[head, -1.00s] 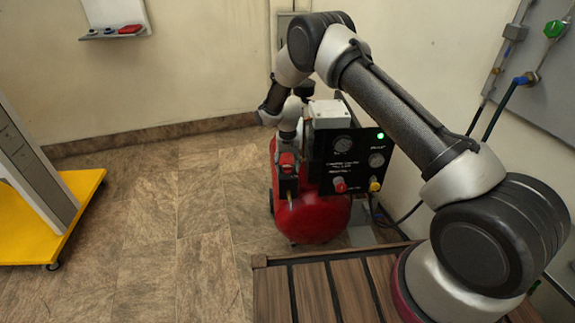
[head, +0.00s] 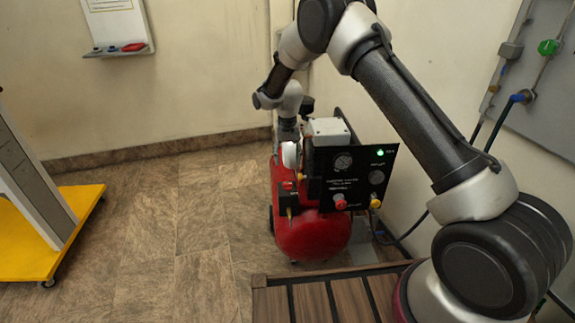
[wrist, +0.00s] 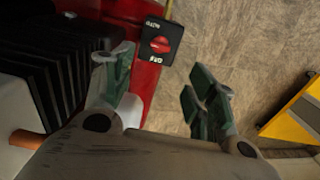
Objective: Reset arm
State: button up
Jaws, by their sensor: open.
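My gripper (wrist: 160,92) is open and empty in the wrist view, with its two green-padded fingers spread apart. A black switch plate with a red knob (wrist: 161,44) shows beyond the fingers, on the red compressor body (wrist: 143,82). In the head view my arm reaches over the red compressor (head: 312,236), and my wrist hangs above its left side. The fingers are hard to make out there. The compressor's black panel (head: 349,178) carries gauges, a red knob (head: 339,202), a yellow knob (head: 375,203) and a lit green lamp (head: 380,153).
A yellow wheeled base (head: 75,235) stands at the left. A grey wall panel (head: 545,110) with a green knob and blue hose fitting is at the right. A shelf (head: 118,51) is on the back wall. The tiled floor (head: 170,225) is open at centre left.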

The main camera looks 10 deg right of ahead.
dwell(0.3)
jog(key=s+d+f+n+g, duration=0.2)
jog(key=s+d, duration=0.1)
jog(key=s, duration=0.3)
jog(key=s+d+r+t, duration=0.2)
jog(key=s+d+r, duration=0.6)
jog(key=s+r, duration=0.4)
jog(key=s+d+r+m+t, duration=0.1)
jog(key=s+d+r+t, duration=0.1)
jog(key=s+d+r, duration=0.6)
jog(key=s+d+r+t, duration=0.2)
jog(key=s+d+r, duration=0.7)
jog(key=s+r, duration=0.7)
jog(key=shift+r+m, duration=0.4)
jog(key=shift+r, duration=0.05)
